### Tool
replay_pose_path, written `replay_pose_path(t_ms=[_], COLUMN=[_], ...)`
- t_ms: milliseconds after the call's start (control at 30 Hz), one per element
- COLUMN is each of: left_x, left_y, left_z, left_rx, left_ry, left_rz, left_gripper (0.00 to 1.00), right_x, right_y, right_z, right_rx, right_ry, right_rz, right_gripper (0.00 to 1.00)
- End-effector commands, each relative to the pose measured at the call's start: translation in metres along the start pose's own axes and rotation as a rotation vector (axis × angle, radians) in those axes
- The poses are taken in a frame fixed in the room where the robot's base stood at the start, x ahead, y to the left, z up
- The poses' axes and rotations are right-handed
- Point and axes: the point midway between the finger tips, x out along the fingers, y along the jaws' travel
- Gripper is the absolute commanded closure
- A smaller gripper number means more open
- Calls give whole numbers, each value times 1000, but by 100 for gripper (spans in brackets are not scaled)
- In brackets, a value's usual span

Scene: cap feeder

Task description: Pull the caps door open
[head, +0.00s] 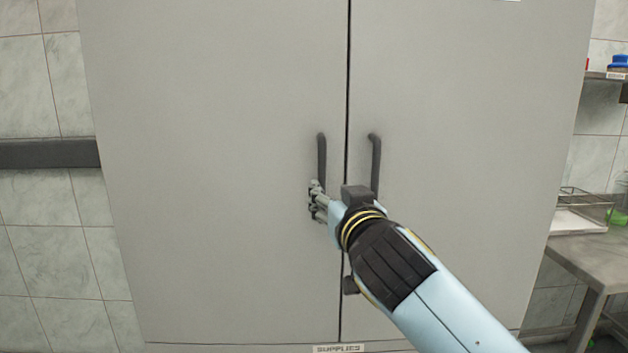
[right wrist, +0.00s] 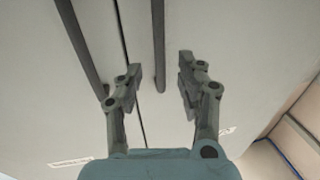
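A tall grey cabinet has a left door (head: 220,150) and a right door (head: 460,150), both shut along a dark middle seam. I cannot read which one is the caps door. Each has a dark upright handle near the seam, a left handle (head: 321,155) and a right handle (head: 375,160). My right gripper (head: 316,201) is in front of the left handle's lower end, which it partly hides. In the right wrist view the gripper (right wrist: 160,77) has its fingers apart, with one handle (right wrist: 158,40) showing between them; contact is unclear. My left gripper is out of view.
A label reading SUPPLIES (head: 338,349) is at the cabinet's bottom. A metal side table (head: 590,255) with a wire tray (head: 580,220) and a shelf (head: 606,76) stand at the right. A dark rail (head: 50,153) crosses the tiled wall at the left.

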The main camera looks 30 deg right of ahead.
Motion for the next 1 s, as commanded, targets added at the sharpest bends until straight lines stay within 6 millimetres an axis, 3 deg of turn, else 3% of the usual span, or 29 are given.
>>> replay_pose_path(t_ms=[100,333,500,767,1000], left_x=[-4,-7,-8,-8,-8], left_y=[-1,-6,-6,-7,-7], left_z=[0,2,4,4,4], left_rx=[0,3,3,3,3], left_ry=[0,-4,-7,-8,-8], left_rz=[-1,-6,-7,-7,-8], left_gripper=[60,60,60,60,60], right_x=[26,63,73,74,74], right_y=[0,0,0,0,0], right_z=[-2,-1,0,1,1], right_rx=[-2,0,0,0,0], right_ry=[2,0,-1,-2,-2], right_rz=[0,0,0,0,0], right_gripper=[62,62,62,62,93])
